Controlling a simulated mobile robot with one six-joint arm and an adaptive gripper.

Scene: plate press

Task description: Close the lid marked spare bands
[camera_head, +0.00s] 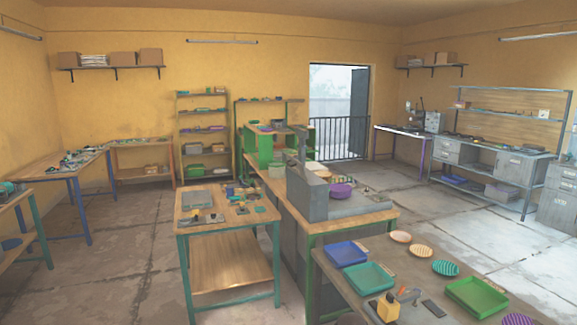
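No lid with readable "spare bands" lettering can be made out; any marking is too small to read from here. Small boxes and trays lie on several benches, but I cannot tell which of them has a lid. My gripper does not show in the head view.
A near bench (335,262) at the lower right holds a blue tray (347,253), a teal tray (369,279), a green tray (477,297) and round ribbed plates. A grey press (306,192) stands on the middle bench. A wooden table (230,222) is left of it. Floor is open at right.

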